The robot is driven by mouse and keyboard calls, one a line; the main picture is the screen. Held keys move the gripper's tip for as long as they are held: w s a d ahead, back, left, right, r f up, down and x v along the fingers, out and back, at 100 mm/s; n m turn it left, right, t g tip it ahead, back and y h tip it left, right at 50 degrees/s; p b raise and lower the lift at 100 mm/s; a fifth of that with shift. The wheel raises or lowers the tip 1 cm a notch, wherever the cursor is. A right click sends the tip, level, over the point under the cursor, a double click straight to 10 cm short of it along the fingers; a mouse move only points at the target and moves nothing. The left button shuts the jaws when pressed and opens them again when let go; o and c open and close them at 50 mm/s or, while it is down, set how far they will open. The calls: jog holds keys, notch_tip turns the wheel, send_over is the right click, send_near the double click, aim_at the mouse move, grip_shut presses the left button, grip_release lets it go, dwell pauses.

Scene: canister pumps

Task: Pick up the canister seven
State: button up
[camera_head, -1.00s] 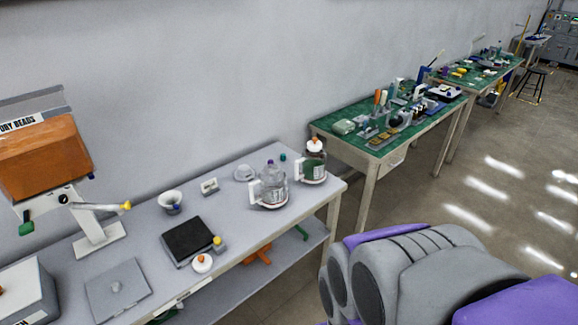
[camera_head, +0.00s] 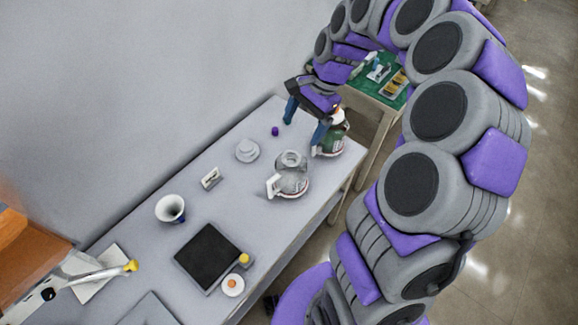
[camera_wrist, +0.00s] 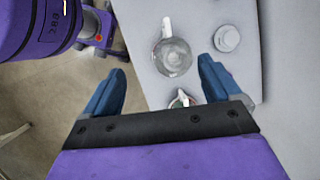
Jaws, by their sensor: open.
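Two handled canisters stand on the grey table. One is clear with an open top and a white handle (camera_head: 290,176). The other is a green-tinted canister (camera_head: 331,144) with an orange-and-white top, at the table's far right end. I cannot read a number on either, so I cannot tell which is seven. My gripper (camera_head: 306,122) is open, with blue fingers pointing down above the table's far end, beside the green canister's top in the picture. In the wrist view the clear canister (camera_wrist: 174,56) lies beyond and between the fingers. The green canister (camera_wrist: 180,99) is mostly hidden by the gripper there.
A purple cap (camera_head: 275,131) and a white round lid (camera_head: 247,150) lie near the wall. A white funnel cup (camera_head: 170,208), a black-topped scale (camera_head: 207,257) and a small orange-topped jar (camera_head: 233,285) stand nearer. A green-topped table (camera_head: 385,88) is beyond.

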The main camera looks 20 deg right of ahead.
jog(key=w+d+f+m+p, duration=0.1)
jog(key=w+d+f+m, duration=0.1)
jog(key=w+d+m, duration=0.25)
jog(key=b, duration=0.1)
send_near(289, 162)
jog(key=shift+s+f+y, duration=0.3)
jog(key=shift+s+f, duration=0.05)
jog(key=shift+f, duration=0.35)
jog(key=shift+a+f+b, duration=0.3)
jog(key=shift+a+f, duration=0.2)
jog(key=shift+f, duration=0.05)
jog(key=b+x, duration=0.1)
jog(key=x, duration=0.3)
jog(key=shift+w+d+f, duration=0.1)
jog(key=shift+w+f, duration=0.05)
jog(key=shift+f, duration=0.15)
jog(key=c, duration=1.6)
jog(key=shift+r, duration=0.1)
